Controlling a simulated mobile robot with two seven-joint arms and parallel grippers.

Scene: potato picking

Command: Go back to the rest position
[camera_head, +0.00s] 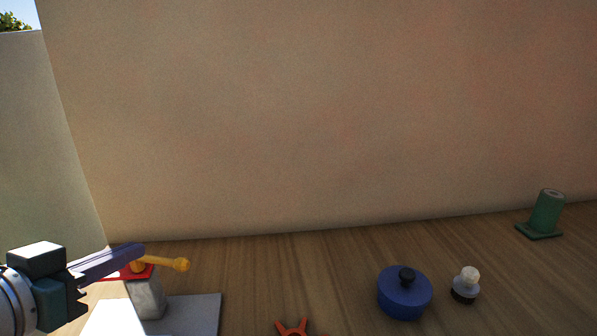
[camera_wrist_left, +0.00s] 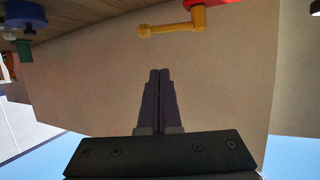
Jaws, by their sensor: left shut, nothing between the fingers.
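My left gripper (camera_head: 138,250) comes in from the left edge in the head view, above the left end of the wooden table (camera_head: 300,262). Its long dark fingers are shut together with nothing between them, as the left wrist view also shows (camera_wrist_left: 159,75). A red part with a yellow handle (camera_head: 178,264) on a grey block is partly hidden behind the fingers. In the left wrist view the yellow handle (camera_wrist_left: 170,28) appears beyond the fingertips, apart from them. My right gripper does not appear in either view.
A blue round lidded pot (camera_head: 404,296), a small white-topped item (camera_head: 467,281) and a green cylinder on a base (camera_head: 546,214) stand on the right. An orange pronged piece (camera_head: 291,327) shows at the bottom edge. A beige wall (camera_head: 330,110) rises behind the table.

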